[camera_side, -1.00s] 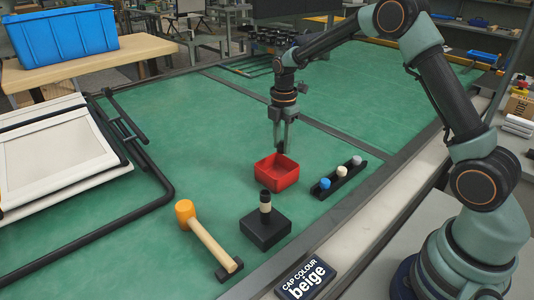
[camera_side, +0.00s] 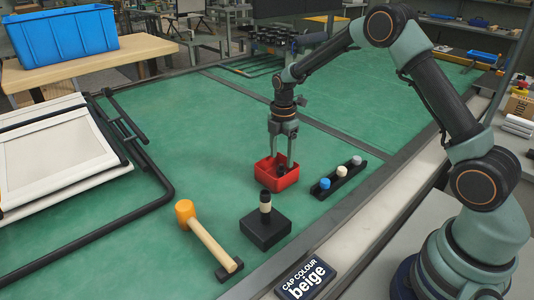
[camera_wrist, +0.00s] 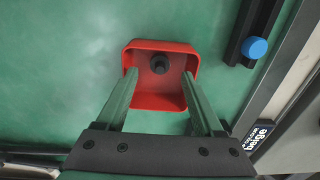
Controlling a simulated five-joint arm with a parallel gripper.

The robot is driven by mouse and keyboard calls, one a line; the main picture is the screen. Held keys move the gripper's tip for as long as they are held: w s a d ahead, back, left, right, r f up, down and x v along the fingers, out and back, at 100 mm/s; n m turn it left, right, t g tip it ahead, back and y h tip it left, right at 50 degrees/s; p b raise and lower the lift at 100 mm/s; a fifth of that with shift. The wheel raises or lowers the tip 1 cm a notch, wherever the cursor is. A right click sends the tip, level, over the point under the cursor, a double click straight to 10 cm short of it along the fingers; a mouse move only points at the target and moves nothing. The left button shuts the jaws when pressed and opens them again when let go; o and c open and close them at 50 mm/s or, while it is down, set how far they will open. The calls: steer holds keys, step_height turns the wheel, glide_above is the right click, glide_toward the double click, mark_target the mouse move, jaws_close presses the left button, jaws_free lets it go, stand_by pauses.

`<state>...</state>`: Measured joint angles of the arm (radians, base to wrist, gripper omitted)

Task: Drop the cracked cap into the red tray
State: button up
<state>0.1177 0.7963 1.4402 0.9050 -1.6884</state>
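The red tray (camera_side: 262,179) sits on the green mat, and it also shows in the wrist view (camera_wrist: 150,102). The cracked cap (camera_wrist: 160,64), small and black, is inside the tray, near the far wall in the wrist view. In the side view the cap (camera_side: 282,170) is partly hidden by the tray wall and a finger. I cannot make out the crack. My gripper (camera_side: 282,158) is low over the tray. In the wrist view my gripper's (camera_wrist: 159,76) fingers are wide apart with clear space between each finger and the cap. It is open and empty.
A black rack (camera_side: 350,177) with blue, beige and grey caps stands right of the tray. In front is a black block (camera_side: 265,230) with a beige-and-black post. A mallet (camera_side: 208,238) lies left of it. A sign (camera_side: 306,278) reads "CAP COLOUR beige". The lounger frame (camera_side: 55,155) lies left.

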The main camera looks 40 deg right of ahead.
step_height(320, 180, up, 12)
stand_by(0.6)
steer(key=s+a+r+m+t, duration=0.3)
steer(key=s+a+r+m, duration=0.1)
steer(key=s+r+m, duration=0.55)
steer(key=s+a+f+m+t, duration=0.1)
steer(key=s+m+t, duration=0.1)
steer(key=s+m, duration=0.6)
steer(key=s, duration=0.3)
steer(key=shift+a+t, duration=0.3)
steer(key=shift+a, duration=0.1)
